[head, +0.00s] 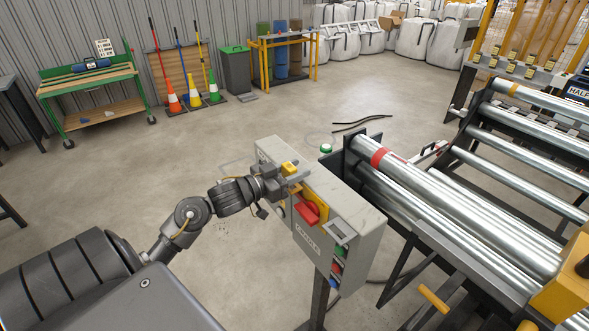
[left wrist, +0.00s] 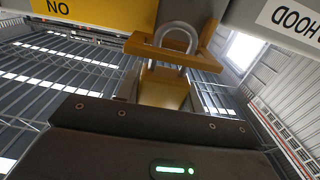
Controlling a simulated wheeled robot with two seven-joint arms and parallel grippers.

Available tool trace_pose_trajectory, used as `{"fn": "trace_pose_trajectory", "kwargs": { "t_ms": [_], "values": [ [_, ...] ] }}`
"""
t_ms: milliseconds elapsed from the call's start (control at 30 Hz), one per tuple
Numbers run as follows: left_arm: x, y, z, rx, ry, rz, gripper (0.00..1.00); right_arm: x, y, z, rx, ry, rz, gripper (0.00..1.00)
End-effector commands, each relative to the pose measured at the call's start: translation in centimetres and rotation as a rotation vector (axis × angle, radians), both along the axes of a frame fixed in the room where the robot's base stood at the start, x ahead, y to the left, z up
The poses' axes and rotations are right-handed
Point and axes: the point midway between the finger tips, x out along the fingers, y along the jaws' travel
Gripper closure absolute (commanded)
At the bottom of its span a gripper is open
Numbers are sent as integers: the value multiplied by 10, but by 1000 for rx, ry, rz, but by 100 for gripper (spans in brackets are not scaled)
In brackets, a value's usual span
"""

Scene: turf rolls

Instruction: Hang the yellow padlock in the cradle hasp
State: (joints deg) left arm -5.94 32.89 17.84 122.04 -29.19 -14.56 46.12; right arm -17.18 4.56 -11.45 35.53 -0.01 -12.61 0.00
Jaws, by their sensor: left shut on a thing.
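The yellow padlock (left wrist: 163,92) is held in my left gripper, its silver shackle pointing toward the panel in the left wrist view. The yellow cradle hasp (left wrist: 207,36) crosses at the shackle, beside the yellow plate. The shackle overlaps the hasp in the picture; I cannot tell whether it sits in the cradle or only in front of it. In the head view my left gripper (head: 284,179) is at the upper front of the grey switch box (head: 349,205), shut on the padlock, which shows as a small yellow block (head: 289,168). My right gripper is out of view.
The box has a red handle (head: 307,214) on its yellow plate, just below my gripper, and stands on a post. A roller conveyor (head: 455,215) lies close on the right. Open floor is left of the box; a green-framed bench (head: 92,85) and cones stand behind.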

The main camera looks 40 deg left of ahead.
Motion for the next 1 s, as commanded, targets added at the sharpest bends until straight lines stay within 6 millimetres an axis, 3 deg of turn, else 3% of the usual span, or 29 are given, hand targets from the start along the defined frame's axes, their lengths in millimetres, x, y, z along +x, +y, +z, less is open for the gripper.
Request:
{"fn": "trace_pose_trajectory", "kwargs": {
  "t_ms": [600,633,800,1000],
  "values": [
    [0,0,-16,0,-1,0,87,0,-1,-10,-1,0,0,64],
    [0,0,-15,0,-1,0,60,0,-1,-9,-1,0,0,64],
    [0,0,-15,0,-1,0,37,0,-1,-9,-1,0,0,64],
    [0,0,-15,0,-1,0,37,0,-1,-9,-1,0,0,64]
  ]
}}
